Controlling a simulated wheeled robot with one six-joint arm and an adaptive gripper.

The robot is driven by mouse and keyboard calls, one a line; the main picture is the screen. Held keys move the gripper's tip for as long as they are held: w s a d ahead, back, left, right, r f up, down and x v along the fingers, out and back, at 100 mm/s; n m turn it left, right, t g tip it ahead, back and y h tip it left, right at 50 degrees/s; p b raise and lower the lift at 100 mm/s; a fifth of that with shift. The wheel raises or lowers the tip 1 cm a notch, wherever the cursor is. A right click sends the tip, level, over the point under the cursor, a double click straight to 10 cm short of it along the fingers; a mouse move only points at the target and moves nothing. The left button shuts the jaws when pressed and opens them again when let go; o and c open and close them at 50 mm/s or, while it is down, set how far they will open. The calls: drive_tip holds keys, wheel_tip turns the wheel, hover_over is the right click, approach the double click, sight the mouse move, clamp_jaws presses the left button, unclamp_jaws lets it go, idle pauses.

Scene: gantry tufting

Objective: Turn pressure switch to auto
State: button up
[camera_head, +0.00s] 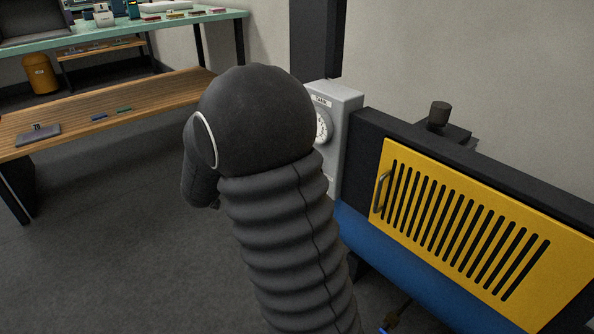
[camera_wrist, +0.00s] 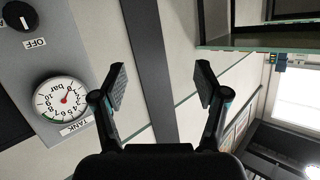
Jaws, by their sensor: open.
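The pressure switch is a black round knob (camera_wrist: 20,15) on a grey panel, at the top left corner of the wrist view. It has a light mark, and an upside-down OFF label (camera_wrist: 35,43) sits just below it. No AUTO label is visible. My gripper (camera_wrist: 161,85) is open, with nothing between its fingers, and lies to the right of the knob, apart from it. In the head view the grey box (camera_head: 350,110) is partly behind my arm, which hides the knob and my gripper's fingers.
A white TANK gauge (camera_wrist: 62,98) is near the knob. Right of the box stand a yellow slotted panel (camera_head: 470,230) and a blue tank (camera_head: 385,245). A wooden bench (camera_head: 150,105) is at the left, with open grey floor before it.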

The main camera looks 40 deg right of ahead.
drive_tip(key=s+d+f+m+g+h, duration=0.4)
drive_tip(key=s+d+f+g+h, duration=0.4)
drive_tip(key=f+g, duration=0.25)
drive_tip(key=w+d, duration=0.1)
drive_tip(key=d, duration=1.2)
drive_tip(key=shift+w+d+f+p, duration=0.15)
drive_tip(key=shift+d+f+p, duration=0.1)
drive_tip(key=shift+d+p, duration=0.2)
drive_tip(key=shift+t, duration=0.25)
drive_tip(key=c, duration=1.2)
drive_tip(key=shift+o, duration=0.2)
